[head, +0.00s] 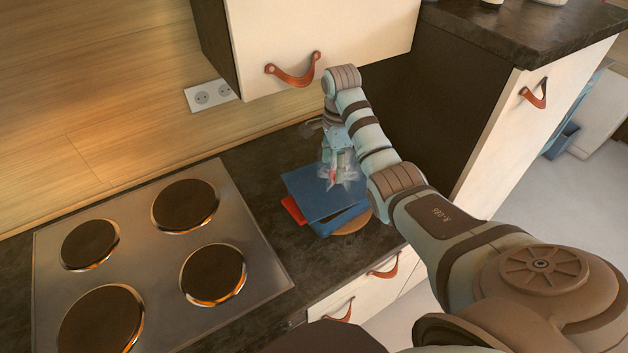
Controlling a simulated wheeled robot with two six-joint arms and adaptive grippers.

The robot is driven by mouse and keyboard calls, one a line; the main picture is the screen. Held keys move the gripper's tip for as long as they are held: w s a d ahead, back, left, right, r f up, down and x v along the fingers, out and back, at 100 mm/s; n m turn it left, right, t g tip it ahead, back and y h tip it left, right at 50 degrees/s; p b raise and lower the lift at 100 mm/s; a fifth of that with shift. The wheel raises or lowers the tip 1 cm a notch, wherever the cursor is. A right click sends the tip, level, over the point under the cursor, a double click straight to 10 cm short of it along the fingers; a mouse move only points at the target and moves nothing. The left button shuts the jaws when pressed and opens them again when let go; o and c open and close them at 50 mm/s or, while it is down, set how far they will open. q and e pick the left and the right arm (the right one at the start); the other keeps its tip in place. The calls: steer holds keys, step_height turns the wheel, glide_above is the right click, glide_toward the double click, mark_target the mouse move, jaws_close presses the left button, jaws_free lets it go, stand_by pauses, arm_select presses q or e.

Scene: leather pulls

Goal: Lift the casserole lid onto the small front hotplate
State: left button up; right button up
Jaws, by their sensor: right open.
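My right gripper (336,176) is open and points down over a blue, flat, square-edged item (308,190) on the dark worktop, right of the hob. A small clear or greyish shape with a red spot shows at the fingertips; I cannot tell whether it is the casserole lid or part of the gripper. No casserole can be made out with certainty. The small front hotplate (213,274) is the front right one, dark, round and bare. My left gripper is not in view.
The steel hob (150,262) has other bare hotplates. Something red (293,210) and a round wooden board (353,224) show under the blue item. A wall cupboard (320,40) with a leather pull hangs above, close to my right arm. Worktop between hob and blue item is clear.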

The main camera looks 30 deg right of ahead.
steer(key=shift+s+f, duration=0.5)
steer(key=shift+f, duration=0.15)
steer(key=shift+w+f, duration=0.1)
steer(key=shift+w, duration=0.05)
steer(key=shift+c, duration=0.6)
steer(key=shift+w, duration=0.15)
steer(key=c, duration=0.7)
jaws_close()
steer(key=shift+r, duration=0.2)
